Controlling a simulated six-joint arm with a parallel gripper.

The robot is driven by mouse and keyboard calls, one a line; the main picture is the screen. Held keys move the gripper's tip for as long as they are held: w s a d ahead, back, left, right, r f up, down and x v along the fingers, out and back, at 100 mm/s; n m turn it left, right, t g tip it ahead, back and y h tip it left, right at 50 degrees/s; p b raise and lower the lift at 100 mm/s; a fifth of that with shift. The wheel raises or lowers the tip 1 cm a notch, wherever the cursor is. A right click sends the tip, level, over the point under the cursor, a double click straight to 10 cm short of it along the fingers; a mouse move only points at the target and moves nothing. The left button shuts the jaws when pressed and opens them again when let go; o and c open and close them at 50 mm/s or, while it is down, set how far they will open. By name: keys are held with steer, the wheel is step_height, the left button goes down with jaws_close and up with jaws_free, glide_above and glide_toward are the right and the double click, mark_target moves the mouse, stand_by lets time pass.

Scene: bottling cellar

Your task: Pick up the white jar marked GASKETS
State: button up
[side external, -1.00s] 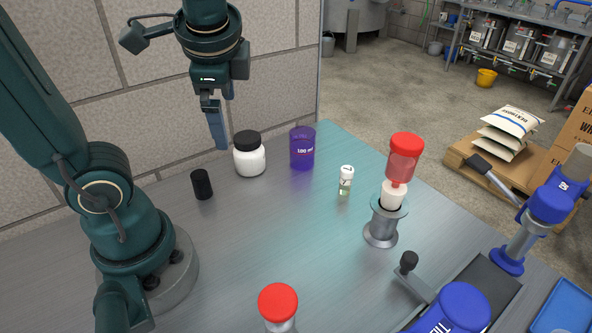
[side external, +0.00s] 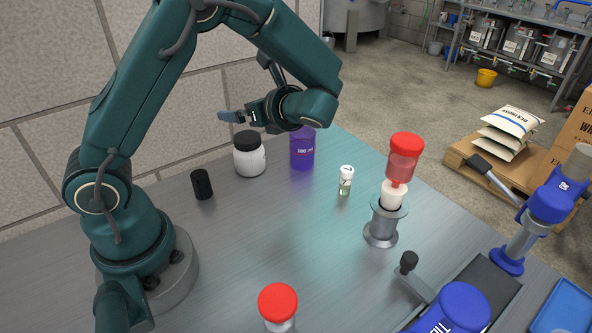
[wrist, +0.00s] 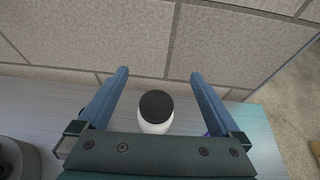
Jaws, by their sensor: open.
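The white jar (side external: 249,160) with a black lid stands upright on the bench near the wall; no GASKETS marking is readable on the sides I see. My gripper (side external: 230,116) is open and empty, just above and behind the jar in the side view, its fingers pointing left. In the wrist view, the jar (wrist: 155,126) shows between the two blue fingers of my gripper (wrist: 159,73), with its lower part hidden by the gripper body. The fingers do not appear to touch it.
A purple 100 ml cup (side external: 302,153) stands close right of the jar, and a small black cylinder (side external: 202,184) to its left. A small white-capped vial (side external: 346,180) and a red-topped device (side external: 403,165) stand further right. The wall (side external: 100,60) is close behind.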

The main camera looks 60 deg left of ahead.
mark_target(255, 154)
step_height(255, 154, down, 10)
steer(key=shift+f, duration=0.25)
steer(key=shift+x, duration=2.6)
steer(key=c, duration=1.3)
